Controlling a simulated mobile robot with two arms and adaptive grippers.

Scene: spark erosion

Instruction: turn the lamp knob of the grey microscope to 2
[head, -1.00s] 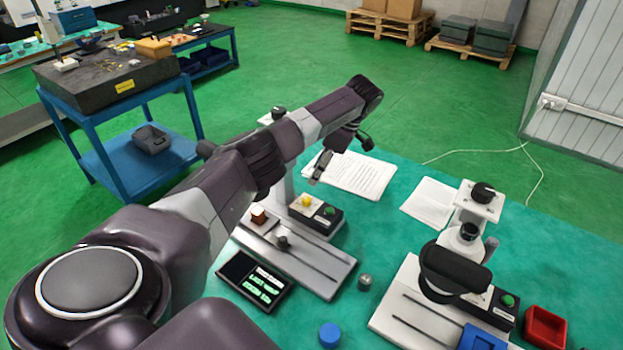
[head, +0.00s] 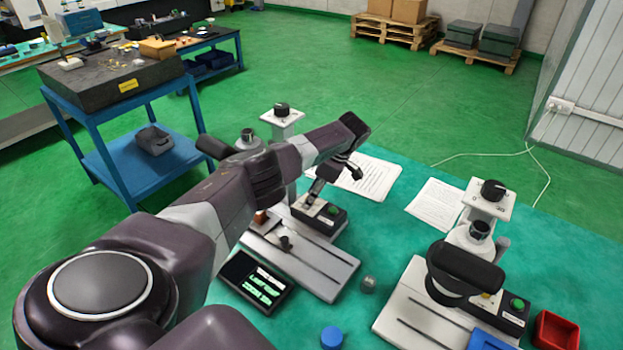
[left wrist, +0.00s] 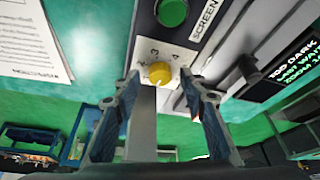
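The grey microscope (head: 318,273) stands on the left of the green mat, partly behind my left arm. Its dark control box (head: 334,216) carries a green button (head: 333,212). The yellow lamp knob (left wrist: 159,73) shows in the left wrist view, on a light dial with printed numbers, 3 and 4 among them. Its setting is too small to tell. My left gripper (head: 309,202) is down at this box and hides the knob in the head view. In the left wrist view the left gripper (left wrist: 160,84) is open, one finger on each side of the knob, with gaps. My right gripper is out of view.
A white microscope (head: 408,310) stands to the right, beside a red tray (head: 555,333). A small display (head: 252,284), a metal cylinder (head: 368,284) and a blue cap (head: 331,338) lie near the grey base. Printed sheets (head: 372,178) lie behind.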

